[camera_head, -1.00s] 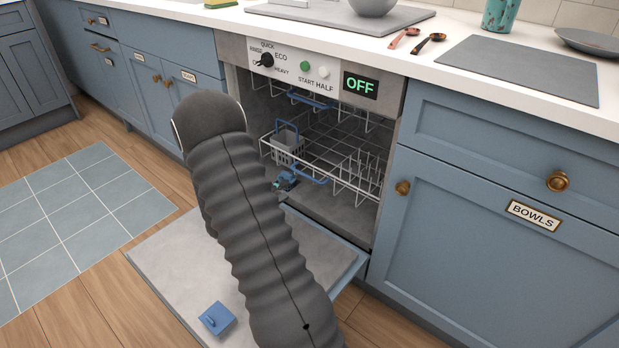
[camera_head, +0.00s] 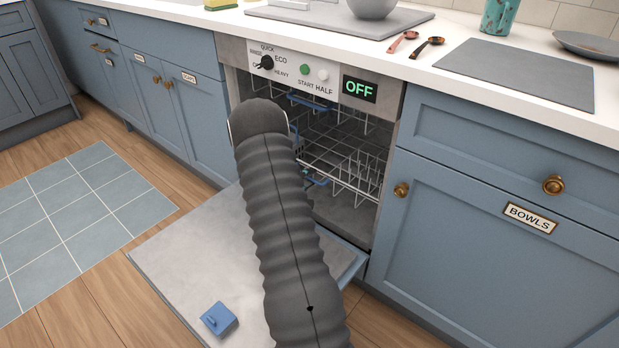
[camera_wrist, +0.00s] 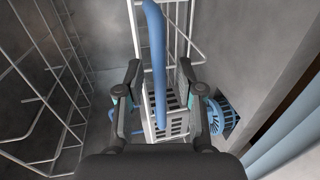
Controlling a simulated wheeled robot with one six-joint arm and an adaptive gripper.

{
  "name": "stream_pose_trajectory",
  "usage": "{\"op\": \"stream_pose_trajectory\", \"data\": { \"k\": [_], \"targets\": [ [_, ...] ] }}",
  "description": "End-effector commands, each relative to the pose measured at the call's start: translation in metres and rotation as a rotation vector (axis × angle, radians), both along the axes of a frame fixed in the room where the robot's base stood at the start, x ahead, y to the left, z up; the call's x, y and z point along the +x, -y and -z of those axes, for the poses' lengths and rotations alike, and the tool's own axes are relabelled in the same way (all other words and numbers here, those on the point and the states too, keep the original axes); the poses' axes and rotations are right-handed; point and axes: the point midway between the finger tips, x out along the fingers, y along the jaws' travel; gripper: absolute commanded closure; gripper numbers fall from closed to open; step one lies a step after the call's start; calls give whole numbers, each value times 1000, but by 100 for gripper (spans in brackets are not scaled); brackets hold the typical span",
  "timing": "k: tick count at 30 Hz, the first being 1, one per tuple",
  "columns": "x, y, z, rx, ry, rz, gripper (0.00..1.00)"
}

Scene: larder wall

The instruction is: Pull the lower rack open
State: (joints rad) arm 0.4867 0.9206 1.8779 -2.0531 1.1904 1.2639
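The dishwasher's lower rack (camera_head: 352,177) is white wire and sits inside the dishwasher, its left part hidden behind my arm. A grey slotted cutlery basket (camera_wrist: 171,128) shows behind the bar.
The dishwasher door (camera_head: 175,255) lies open, with a blue lidded box (camera_head: 219,319) on it. The panel display (camera_head: 359,89) reads OFF. The upper rack (camera_head: 330,112) is inside above. A closed bowls cabinet (camera_head: 500,240) stands to the right. A blue round part (camera_wrist: 222,116) lies below.

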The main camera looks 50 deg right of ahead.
Motion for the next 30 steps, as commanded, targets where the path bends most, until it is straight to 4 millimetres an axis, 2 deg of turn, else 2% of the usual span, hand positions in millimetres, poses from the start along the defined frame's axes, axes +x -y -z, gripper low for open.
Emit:
{"op": "stream_pose_trajectory", "data": {
  "k": [9,10,14,15,25,30],
  "targets": [
    [0,3,1,0,0,0,63],
    [0,3,1,0,0,0,65],
    [0,3,1,0,0,0,98],
    [0,3,1,0,0,0,100],
    [1,0,1,0,-1,-2,100],
    [6,-22,3,-1,-1,-18,100]
  ]
}}
